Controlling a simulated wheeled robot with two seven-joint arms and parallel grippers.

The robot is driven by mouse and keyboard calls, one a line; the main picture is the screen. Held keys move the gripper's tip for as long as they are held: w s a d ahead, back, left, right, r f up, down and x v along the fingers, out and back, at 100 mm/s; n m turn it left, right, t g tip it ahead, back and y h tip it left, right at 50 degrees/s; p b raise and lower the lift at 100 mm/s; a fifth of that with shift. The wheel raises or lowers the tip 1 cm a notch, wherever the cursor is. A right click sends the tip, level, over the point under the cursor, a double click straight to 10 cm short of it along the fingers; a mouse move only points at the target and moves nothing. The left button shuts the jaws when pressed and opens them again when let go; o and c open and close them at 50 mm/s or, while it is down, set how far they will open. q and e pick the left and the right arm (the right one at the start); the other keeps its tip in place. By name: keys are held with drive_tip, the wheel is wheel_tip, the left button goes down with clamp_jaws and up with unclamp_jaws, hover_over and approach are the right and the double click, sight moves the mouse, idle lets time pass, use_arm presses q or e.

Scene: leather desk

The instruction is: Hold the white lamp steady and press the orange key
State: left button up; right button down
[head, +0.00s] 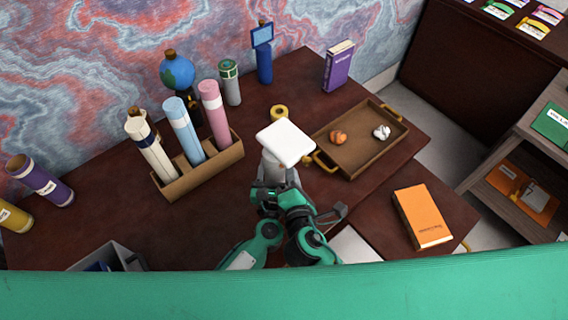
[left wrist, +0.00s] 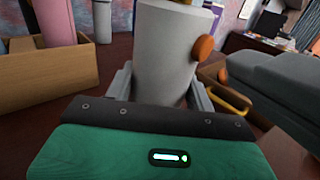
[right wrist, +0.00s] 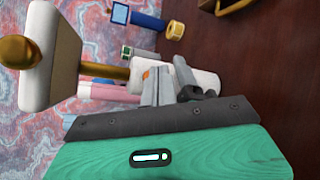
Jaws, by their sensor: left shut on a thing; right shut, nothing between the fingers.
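The white lamp stands upright on the desk; its square shade (head: 286,142) hides most of its body in the head view. In the left wrist view its pale cylindrical base (left wrist: 166,45) is between the fingers of my left gripper (left wrist: 160,88), which is shut on it. The round orange key (left wrist: 203,49) sticks out from the base's side. In the right wrist view the shade (right wrist: 50,55) and gold stem appear sideways. My right gripper (right wrist: 163,80) is shut and empty, its tips close to the orange key (right wrist: 146,73); contact is unclear.
A brown tray (head: 362,160) with two small balls lies to the right, near a yellow ring (head: 279,111). An orange book (head: 422,217) lies at the front right.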

idle(0.8)
drive_tip(key=shift+w+a, duration=0.3)
drive_tip(key=shift+w+a, duration=0.2)
drive_tip(key=shift+w, duration=0.15)
idle(0.6)
idle(0.4)
drive_tip(key=shift+s+d, duration=0.5)
drive_tip(key=shift+s, duration=0.2)
drive_tip(key=s+d, duration=0.1)
drive_tip(key=s, duration=0.1)
drive_tip(key=s+d, duration=0.2)
idle(0.4)
